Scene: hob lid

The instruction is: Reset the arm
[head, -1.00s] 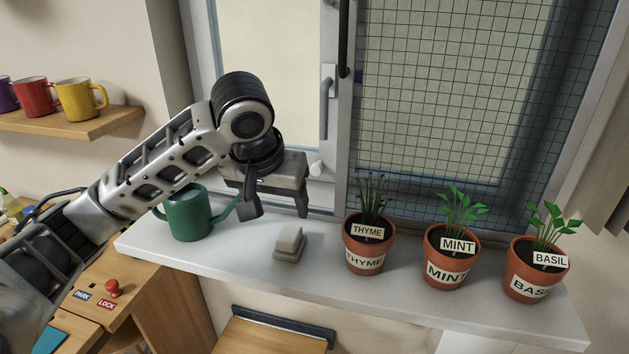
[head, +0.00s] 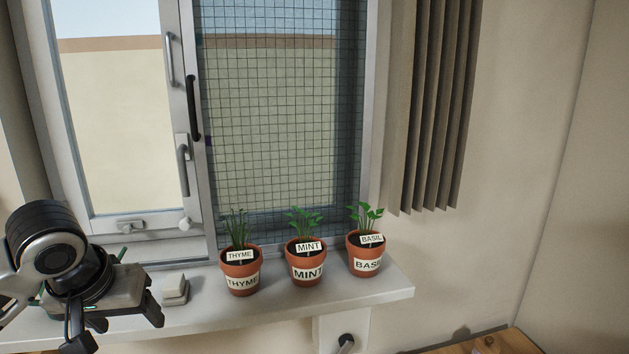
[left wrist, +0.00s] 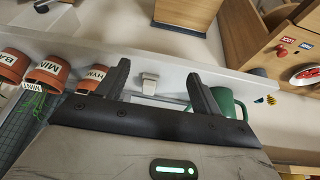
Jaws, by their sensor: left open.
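My left gripper (head: 118,330) is at the lower left of the head view, in front of the window sill. It is open and empty. In the left wrist view its two fingers (left wrist: 160,88) stand apart, with a small pale block (left wrist: 149,84) on the sill seen between them. The same pale block shows in the head view (head: 174,289), to the right of my gripper. My right gripper is in neither view.
Three potted herbs stand on the sill (head: 385,290): thyme (head: 240,272), mint (head: 306,262) and basil (head: 366,255). Behind them is the window with a mesh screen (head: 280,140). A green mug (left wrist: 230,103) shows beside a finger in the left wrist view. A curtain (head: 440,100) hangs at right.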

